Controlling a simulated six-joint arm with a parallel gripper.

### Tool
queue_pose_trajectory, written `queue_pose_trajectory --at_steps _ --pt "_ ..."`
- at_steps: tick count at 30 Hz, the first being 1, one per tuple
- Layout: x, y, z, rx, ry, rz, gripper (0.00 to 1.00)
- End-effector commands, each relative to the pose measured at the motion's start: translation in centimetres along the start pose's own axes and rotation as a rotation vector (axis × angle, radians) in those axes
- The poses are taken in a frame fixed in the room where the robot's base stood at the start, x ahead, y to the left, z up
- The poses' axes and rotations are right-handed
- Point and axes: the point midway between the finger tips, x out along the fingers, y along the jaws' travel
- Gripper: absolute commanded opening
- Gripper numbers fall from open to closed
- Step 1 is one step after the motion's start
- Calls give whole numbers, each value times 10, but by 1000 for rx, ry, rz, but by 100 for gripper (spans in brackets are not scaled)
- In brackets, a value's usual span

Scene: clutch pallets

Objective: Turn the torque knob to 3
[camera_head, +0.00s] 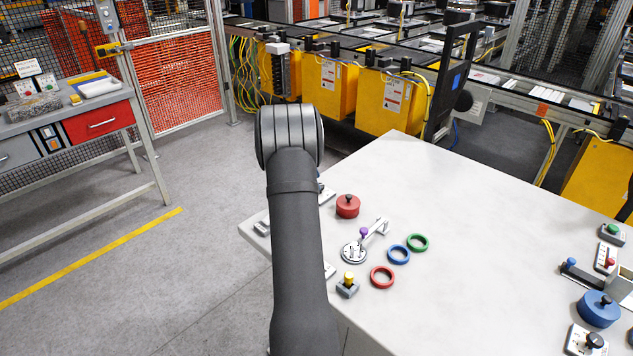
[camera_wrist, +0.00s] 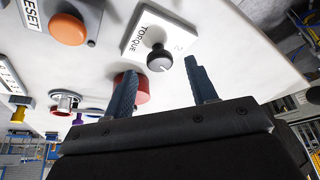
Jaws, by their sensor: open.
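The torque knob (camera_wrist: 159,60) is a small dark knob with a pale face on a white plate (camera_wrist: 146,32) marked TORQUE, in the wrist view. A short light pointer line shows on its face. One faint digit, apparently a 2, shows on the plate; I cannot tell which number the pointer meets. My gripper (camera_wrist: 163,86) is open, its two dark blue fingers apart and pointing toward the plate. The knob appears just beyond the gap between the fingertips, with no contact visible. In the head view my arm hides the gripper and most of the plate.
A red lidded cylinder (camera_head: 347,206) stands close by, partly behind a finger in the wrist view. An orange RESET button (camera_wrist: 67,29) is beside the torque plate. Red (camera_head: 382,277), blue (camera_head: 399,254) and green (camera_head: 417,242) rings lie on the table (camera_head: 480,240). The table's middle is clear.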

Motion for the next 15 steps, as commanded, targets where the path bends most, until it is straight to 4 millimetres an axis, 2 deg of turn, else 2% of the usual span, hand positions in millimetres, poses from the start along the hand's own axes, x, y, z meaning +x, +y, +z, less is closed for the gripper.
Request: queue_pose_trajectory --at_steps 9,15 --pt "-78 0 1 0 -2 -5 52" --pt "-122 0 1 -1 -1 -4 52"
